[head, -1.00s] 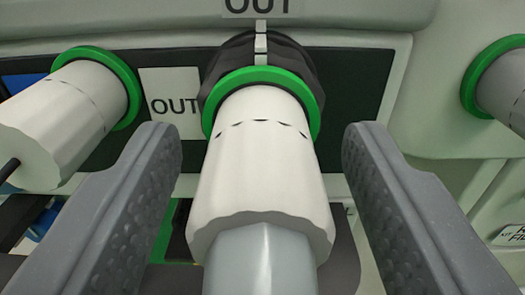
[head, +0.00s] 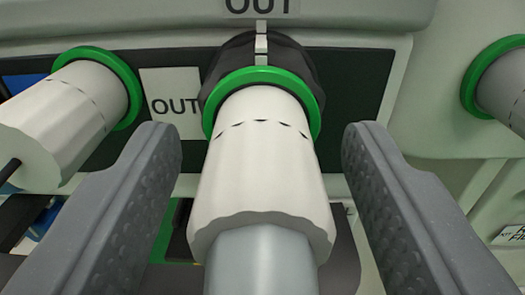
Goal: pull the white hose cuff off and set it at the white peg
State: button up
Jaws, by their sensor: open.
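The white hose cuff (head: 262,165) is in the middle of the head view. Its far end meets a green ring (head: 311,108) on a black port (head: 232,60) under an "OUT" label. A grey hose (head: 262,262) comes out of its near end. My gripper (head: 262,150) is open, with one finger on each side of the cuff and a gap between each finger and the cuff. I cannot make out a free white peg; a white ribbed part (head: 60,120) with a green ring is at the left.
A grey fitting with a green ring (head: 503,85) is at the right edge. A white "OUT" card (head: 172,103) is on the dark panel (head: 358,95) left of the cuff. The pale housing surrounds the panel.

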aim_at(267, 260)
jog(key=shift+c, duration=0.3)
grip_shut()
jog(key=shift+s, duration=0.1)
jog(key=shift+s+a, duration=0.2)
jog(key=shift+s, duration=2.6)
jog(key=shift+s, duration=0.1)
